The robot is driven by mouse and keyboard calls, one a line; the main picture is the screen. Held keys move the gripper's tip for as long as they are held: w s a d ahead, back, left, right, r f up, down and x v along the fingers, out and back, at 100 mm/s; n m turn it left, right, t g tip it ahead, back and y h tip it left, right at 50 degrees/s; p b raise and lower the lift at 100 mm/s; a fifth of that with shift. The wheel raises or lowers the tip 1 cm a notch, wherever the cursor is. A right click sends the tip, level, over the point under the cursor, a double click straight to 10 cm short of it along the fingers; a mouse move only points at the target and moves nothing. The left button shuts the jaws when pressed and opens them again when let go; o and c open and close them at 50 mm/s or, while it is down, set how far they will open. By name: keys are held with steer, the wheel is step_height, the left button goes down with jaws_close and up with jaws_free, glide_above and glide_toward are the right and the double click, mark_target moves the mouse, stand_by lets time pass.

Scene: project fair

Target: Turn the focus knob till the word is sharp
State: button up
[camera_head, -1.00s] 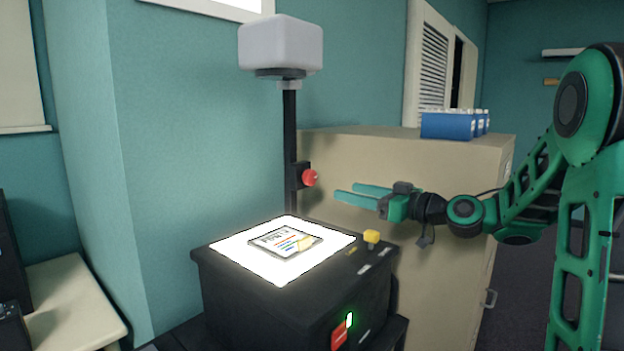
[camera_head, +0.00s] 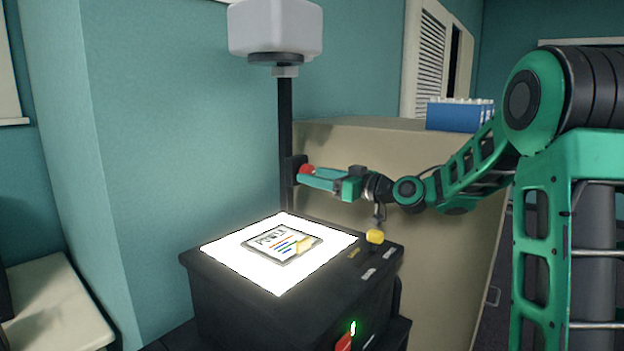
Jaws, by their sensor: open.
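An overhead projector stands in front of me, with a black box body (camera_head: 240,305) and a bright glass top (camera_head: 225,250). A small framed sheet (camera_head: 265,243) with dark lettering and coloured lines lies on the glass. A black post (camera_head: 285,120) rises behind it to a pale grey head (camera_head: 275,30). The red focus knob (camera_head: 305,169) sits on the right side of the post, partly hidden by my gripper. My gripper (camera_head: 308,177) is open, its green fingers pointing left at the knob. I cannot tell whether they touch it. The projected word is out of view.
A yellow knob (camera_head: 374,236) stands at the right corner of the projector top. A red switch (camera_head: 343,342) with a green light is on its front. A beige cabinet (camera_head: 440,235) with blue boxes (camera_head: 455,115) stands behind my arm. A pale table (camera_head: 50,300) is at lower left.

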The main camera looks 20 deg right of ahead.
steer(key=shift+w+a, duration=0.45)
steer(key=shift+w, duration=0.1)
steer(key=shift+c, duration=0.7)
steer(key=c, duration=0.9)
steer(key=shift+d+r+m, duration=0.1)
steer(key=shift+m, duration=2.7)
steer(key=o, duration=1)
steer(key=shift+w, duration=0.1)
steer(key=shift+o, duration=0.2)
